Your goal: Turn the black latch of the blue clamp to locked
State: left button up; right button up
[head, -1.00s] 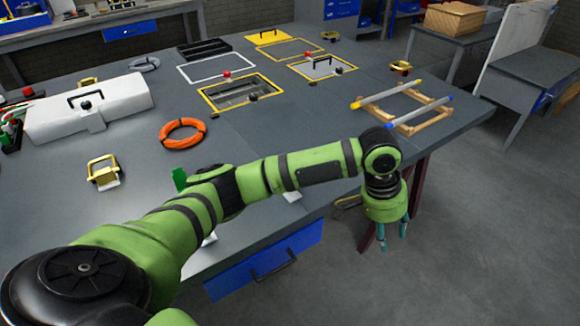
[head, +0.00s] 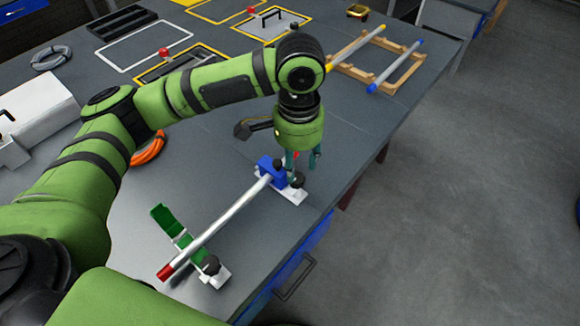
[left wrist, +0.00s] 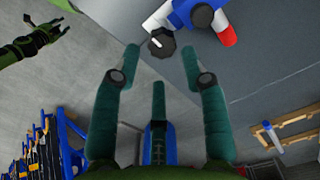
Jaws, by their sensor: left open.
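The blue clamp (head: 270,168) stands on a white base near the table's front edge, around a silver tube (head: 225,221) with red ends. Its black latch (head: 297,180) is a dark knob on the edge side of the blue body. My left gripper (head: 303,160) points down just beside the clamp, partly hiding it. In the left wrist view, the left gripper's teal fingers (left wrist: 155,70) are apart with nothing between them. The black latch (left wrist: 162,43) and blue clamp (left wrist: 184,14) lie beyond the fingertips. A dark green, gripper-like shape, probably my right gripper (left wrist: 35,40), shows at upper left.
A green clamp (head: 168,222) with its flap raised and a black knob (head: 209,265) stands near the tube's other end. A wooden frame (head: 352,72) with two rods lies at the back right. An orange ring (head: 150,150) is partly behind my arm. Floor lies beyond the table edge.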

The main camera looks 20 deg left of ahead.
aim_at(296, 178)
pick_arm(q)
notch_tip(296, 178, down, 4)
jog(key=shift+r, duration=0.1)
jog(key=shift+a+f, duration=0.15)
jog(key=shift+f, duration=0.4)
jog(key=c, duration=0.8)
jog(key=shift+w, duration=0.1)
jog(key=shift+c, duration=0.4)
pick_arm(e)
jog(key=shift+s+a+r, duration=0.2)
jog(key=shift+a+r, duration=0.05)
jog(key=shift+r, duration=0.05)
